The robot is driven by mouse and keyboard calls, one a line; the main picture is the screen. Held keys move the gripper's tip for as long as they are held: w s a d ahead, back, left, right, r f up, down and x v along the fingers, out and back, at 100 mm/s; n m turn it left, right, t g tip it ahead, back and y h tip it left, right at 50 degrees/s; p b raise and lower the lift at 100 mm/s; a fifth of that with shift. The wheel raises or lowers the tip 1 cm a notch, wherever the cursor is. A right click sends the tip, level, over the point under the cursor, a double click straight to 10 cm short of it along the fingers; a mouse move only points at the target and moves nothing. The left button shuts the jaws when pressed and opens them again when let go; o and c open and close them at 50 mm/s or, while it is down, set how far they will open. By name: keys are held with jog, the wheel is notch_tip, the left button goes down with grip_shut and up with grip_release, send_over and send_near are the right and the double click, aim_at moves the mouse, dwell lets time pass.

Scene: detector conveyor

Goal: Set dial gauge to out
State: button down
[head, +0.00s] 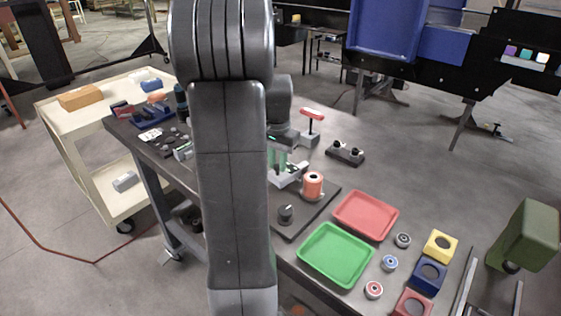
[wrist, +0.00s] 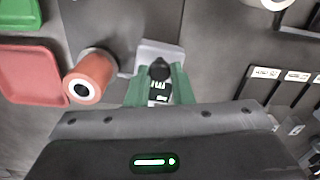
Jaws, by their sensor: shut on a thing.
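My gripper (wrist: 160,80) has green fingers shut on a small black piece with white marks (wrist: 159,88). This may be the dial gauge; its face is not clear. A light grey bracket or block (wrist: 165,50) lies just beyond the fingertips; I cannot tell whether the held piece touches it. In the head view my gripper (head: 279,160) is low over the dark bench, left of an orange spool (head: 313,184), and my arm hides part of it. No "out" label is readable in either view.
A black knob (head: 286,214) stands near the spool. A red tray (head: 366,215) and green tray (head: 335,254) lie in front. A red-topped T-handle (head: 312,116) and a black two-knob block (head: 345,152) stand behind. White-labelled dark slots (wrist: 267,73) show right in the wrist view.

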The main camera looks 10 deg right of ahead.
jog(key=w+a+m+p, duration=0.1)
jog(key=w+m+p, duration=0.2)
jog(key=w+m, duration=0.4)
jog(key=shift+w+m, duration=0.25)
jog(key=shift+m, duration=0.35)
jog(key=c, duration=1.3)
grip_release()
jog(key=shift+w, duration=0.1)
jog(key=shift+o, duration=0.2)
jog(key=shift+r, duration=0.15)
notch_tip(320, 180, up, 14)
jog(key=b, duration=0.1)
jog(key=shift+f, duration=0.2)
jog(key=shift+f, duration=0.15)
